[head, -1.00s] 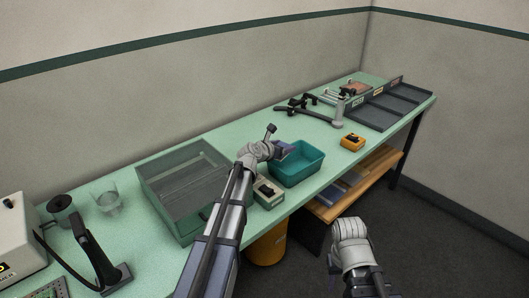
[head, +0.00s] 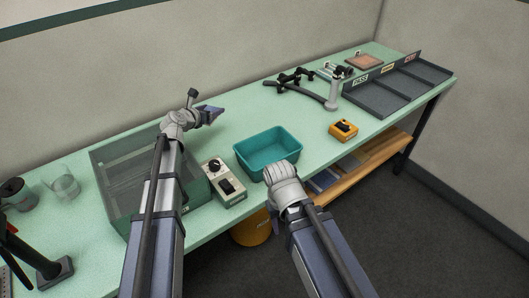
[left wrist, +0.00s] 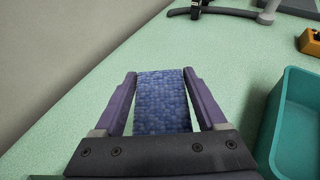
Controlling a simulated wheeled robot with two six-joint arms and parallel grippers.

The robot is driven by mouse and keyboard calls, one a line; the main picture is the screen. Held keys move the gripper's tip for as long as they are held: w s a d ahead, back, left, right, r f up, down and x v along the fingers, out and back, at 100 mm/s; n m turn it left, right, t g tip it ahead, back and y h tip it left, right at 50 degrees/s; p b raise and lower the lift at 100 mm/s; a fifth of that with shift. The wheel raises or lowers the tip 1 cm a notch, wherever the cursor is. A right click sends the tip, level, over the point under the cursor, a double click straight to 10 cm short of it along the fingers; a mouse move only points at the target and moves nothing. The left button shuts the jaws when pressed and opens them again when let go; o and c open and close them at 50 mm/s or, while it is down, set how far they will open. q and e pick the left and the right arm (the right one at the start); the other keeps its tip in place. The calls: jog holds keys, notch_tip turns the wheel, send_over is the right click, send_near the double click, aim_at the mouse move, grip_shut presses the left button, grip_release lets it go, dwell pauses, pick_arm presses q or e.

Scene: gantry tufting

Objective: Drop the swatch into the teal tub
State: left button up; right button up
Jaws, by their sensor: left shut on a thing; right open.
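The blue woven swatch (left wrist: 162,100) lies between the fingers of my left gripper (head: 213,114) in the left wrist view. That gripper is shut on it, over the green tabletop behind and left of the teal tub. The teal tub (head: 250,157) stands open near the table's front edge and looks empty where I see inside. Its rim shows at the right edge of the left wrist view (left wrist: 300,76). My right arm's wrist is at the tub's front right corner in the head view; its fingers are hidden.
A control box (head: 224,184) stands left of the tub, beside a grey-green translucent bin (head: 140,205). A yellow-orange box (head: 343,130) sits to the right. A black-handled tool (head: 300,86) and dark divided trays (head: 385,97) lie further right. The tabletop behind the tub is clear.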

pick_arm(q)
jog(key=s+d+r+m+g+h+p, duration=0.1)
jog(key=s+d+r+m+h+p, duration=0.15)
jog(key=d, duration=0.45)
jog(key=s+d+r+m+g+h+p, duration=0.1)
jog(key=s+d+r+g, duration=0.1)
jog(key=s+d, duration=0.3)
jog(key=s+d+r+m+g+h+p, duration=0.1)
jog(key=s+d+r+m+h+p, duration=0.15)
jog(key=d, duration=0.55)
pick_arm(e)
notch_tip(320, 180, up, 7)
pick_arm(q)
notch_tip(320, 180, down, 6)
jog(key=b, duration=0.6)
jog(key=shift+s+d, duration=0.25)
jog(key=shift+s, duration=0.1)
pick_arm(e)
notch_tip(320, 180, down, 6)
jog(key=shift+f, duration=0.15)
jog(key=shift+s, duration=0.1)
pick_arm(q)
jog(key=o, duration=1.3)
jog(key=shift+c, duration=0.2)
